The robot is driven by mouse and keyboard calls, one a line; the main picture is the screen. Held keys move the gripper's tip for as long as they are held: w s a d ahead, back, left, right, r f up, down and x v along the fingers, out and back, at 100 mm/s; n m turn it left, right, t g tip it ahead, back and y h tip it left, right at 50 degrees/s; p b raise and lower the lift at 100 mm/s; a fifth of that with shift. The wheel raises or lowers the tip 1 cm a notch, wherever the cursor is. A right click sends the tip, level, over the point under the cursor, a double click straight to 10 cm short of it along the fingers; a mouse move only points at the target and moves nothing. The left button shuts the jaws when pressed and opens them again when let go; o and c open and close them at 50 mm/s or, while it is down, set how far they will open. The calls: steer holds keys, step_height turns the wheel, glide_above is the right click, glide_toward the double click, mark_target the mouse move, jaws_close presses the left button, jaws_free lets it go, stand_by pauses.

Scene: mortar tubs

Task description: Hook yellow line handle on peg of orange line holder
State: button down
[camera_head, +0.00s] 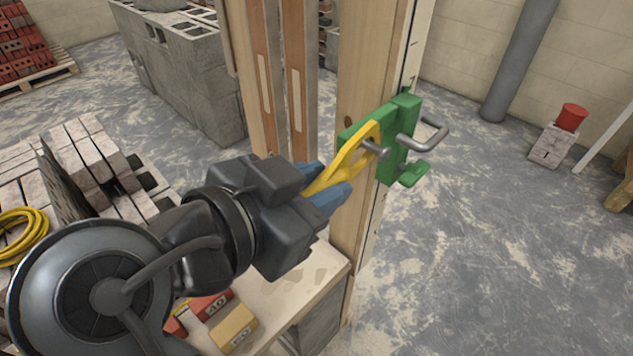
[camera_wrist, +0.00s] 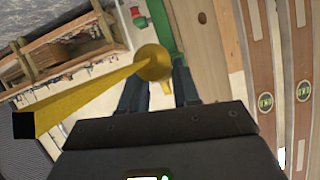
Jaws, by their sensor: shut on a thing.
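The line holder is green, not orange, in these pictures. This green holder (camera_head: 404,110) sits on the wooden post, with a grey peg (camera_head: 372,147) and a bent grey rod on it; part of it shows in the wrist view (camera_wrist: 161,28). My gripper (camera_head: 325,190) has blue fingers, shut on the lower end of the yellow handle (camera_head: 345,165). The handle's upper looped end is at the peg; I cannot tell whether the peg passes through the loop. In the wrist view, yellow (camera_wrist: 152,63) shows ahead of the fingers (camera_wrist: 160,92), with a long strip running lower left to a black end.
The wooden post (camera_head: 362,60) and spirit levels (camera_head: 297,70) stand upright behind my gripper. Below is a bench (camera_head: 300,290) with small labelled boxes (camera_head: 233,328). Bricks and a coiled yellow hose (camera_head: 22,235) lie left.

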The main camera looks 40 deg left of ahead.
steer(key=shift+w+r, duration=0.1)
steer(key=shift+w, duration=0.6)
steer(key=shift+d, duration=0.15)
steer(key=d+p, duration=0.1)
steer(key=d, duration=0.7)
steer(key=shift+s+d, duration=0.15)
steer(key=shift+s, duration=0.15)
stand_by(1.4)
stand_by(0.4)
steer(key=w+d+f, duration=0.6)
steer(key=f, duration=0.3)
steer(key=w+d+f, duration=0.6)
steer(key=w+f, duration=0.1)
steer(key=f, duration=0.2)
steer(key=s+d+f, duration=0.2)
steer(key=d+f, duration=1.3)
steer(key=d, duration=0.4)
steer(key=shift+s+f, duration=0.15)
steer(key=shift+s, duration=0.05)
